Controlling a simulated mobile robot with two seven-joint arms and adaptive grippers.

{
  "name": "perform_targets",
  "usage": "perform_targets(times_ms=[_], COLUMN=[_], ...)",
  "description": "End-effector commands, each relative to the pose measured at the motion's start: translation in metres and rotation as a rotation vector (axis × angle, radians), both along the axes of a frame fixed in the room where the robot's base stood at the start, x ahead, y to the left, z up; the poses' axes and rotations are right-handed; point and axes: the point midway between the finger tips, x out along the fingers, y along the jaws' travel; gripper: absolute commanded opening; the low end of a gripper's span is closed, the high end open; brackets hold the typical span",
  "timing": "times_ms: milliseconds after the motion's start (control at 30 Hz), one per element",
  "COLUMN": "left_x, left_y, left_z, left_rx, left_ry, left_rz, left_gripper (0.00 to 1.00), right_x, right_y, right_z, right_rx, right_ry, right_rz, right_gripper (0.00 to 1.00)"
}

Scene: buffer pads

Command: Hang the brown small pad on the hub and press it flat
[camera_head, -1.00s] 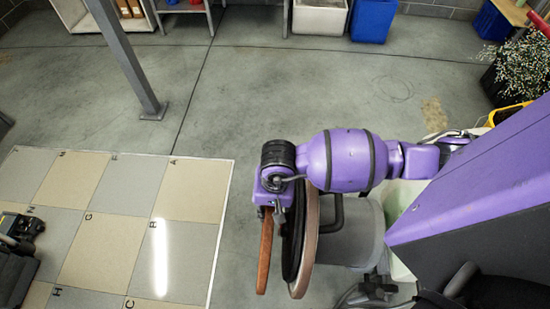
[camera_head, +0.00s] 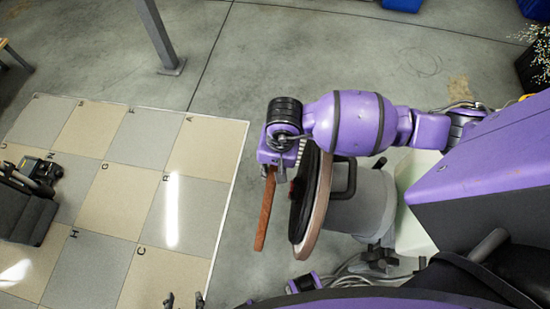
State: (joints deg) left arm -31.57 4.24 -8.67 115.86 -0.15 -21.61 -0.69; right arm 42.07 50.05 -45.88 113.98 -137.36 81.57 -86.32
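The brown small pad (camera_head: 264,215) shows nearly edge-on, its upper end at my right gripper (camera_head: 269,162), which appears shut on it. The arm comes in from the right. The pad stands roughly upright, just left of a large dark disc with a pale tan rim (camera_head: 318,208) on a grey housing (camera_head: 358,203). A gap shows between pad and disc at their lower parts.
A checkered floor mat (camera_head: 155,185) with letters lies at left, with a dark machine (camera_head: 30,195) on it. A grey post (camera_head: 157,35) stands behind. Cables (camera_head: 370,282) lie below the housing. Bare concrete is free behind the arm.

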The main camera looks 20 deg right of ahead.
Motion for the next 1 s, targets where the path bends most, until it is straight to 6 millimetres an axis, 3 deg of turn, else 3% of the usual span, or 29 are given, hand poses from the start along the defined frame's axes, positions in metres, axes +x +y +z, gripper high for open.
perform_targets(times_ms=[1000], left_x=[0.0], left_y=[0.0], left_z=[-0.001], left_rx=[0.0], left_ry=[0.001], left_rz=[0.0], left_gripper=[0.41], right_x=[-0.006], right_y=[-0.009], right_z=[0.0], right_rx=[0.001], right_ry=[-0.002], right_rz=[0.001], right_gripper=[0.0])
